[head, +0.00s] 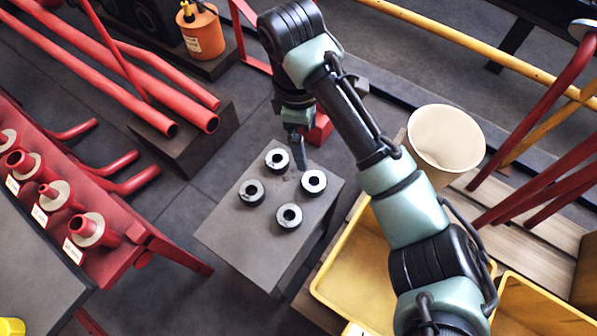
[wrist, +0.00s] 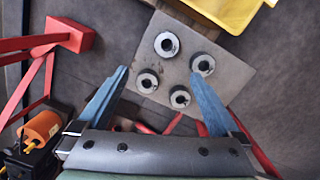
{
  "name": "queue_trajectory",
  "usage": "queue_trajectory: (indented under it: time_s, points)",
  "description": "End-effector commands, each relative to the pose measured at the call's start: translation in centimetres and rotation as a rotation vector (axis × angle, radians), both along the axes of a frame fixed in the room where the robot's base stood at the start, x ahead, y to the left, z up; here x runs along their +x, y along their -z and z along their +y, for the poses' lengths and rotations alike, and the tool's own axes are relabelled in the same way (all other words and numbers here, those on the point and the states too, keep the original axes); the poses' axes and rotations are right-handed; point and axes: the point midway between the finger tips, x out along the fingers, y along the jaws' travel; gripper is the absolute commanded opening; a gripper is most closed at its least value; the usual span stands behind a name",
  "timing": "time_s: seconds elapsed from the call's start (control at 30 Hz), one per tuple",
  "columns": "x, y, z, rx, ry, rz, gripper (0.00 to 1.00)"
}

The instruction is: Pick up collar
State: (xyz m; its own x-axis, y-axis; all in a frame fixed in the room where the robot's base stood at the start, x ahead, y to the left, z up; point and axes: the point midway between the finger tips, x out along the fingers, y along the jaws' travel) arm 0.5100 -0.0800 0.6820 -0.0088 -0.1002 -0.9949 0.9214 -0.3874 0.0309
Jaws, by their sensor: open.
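Several ring-shaped collars, dark with pale tops and a centre hole, lie flat on a grey block. In the head view they are the back collar (head: 277,160), right collar (head: 314,181), left collar (head: 251,192) and front collar (head: 289,216). They also show in the wrist view, for example the upper collar (wrist: 167,44) and the lower collar (wrist: 180,97). My gripper (head: 300,160) points down above the block's back edge, near the back and right collars. In the wrist view its blue fingers (wrist: 158,76) are wide apart and hold nothing.
The grey block (head: 235,232) has bare room at its front. A yellow bin (head: 350,275) and a cream bucket (head: 445,140) stand to the right. Red pipes (head: 160,85) and a red rack (head: 110,255) lie to the left. An orange can (head: 202,35) is behind.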

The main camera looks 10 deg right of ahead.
Motion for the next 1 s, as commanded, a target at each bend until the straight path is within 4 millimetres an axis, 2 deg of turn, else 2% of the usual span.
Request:
queue_trajectory:
  time_s: [0.1, 0.43, 0.6, 0.83, 1.0]
  points:
    - [-0.8, 1.5, -0.8, -0.011, -0.001, 0.043, 1.00]
    - [-1.1, 7.0, -1.2, -0.009, -0.002, 0.043, 1.00]
    - [-1.2, 8.4, -1.5, -0.010, -0.001, 0.040, 1.00]
    - [-1.3, 9.2, -1.5, -0.011, -0.001, 0.041, 1.00]
    - [-1.7, 11.5, -1.6, -0.011, -0.001, 0.041, 1.00]
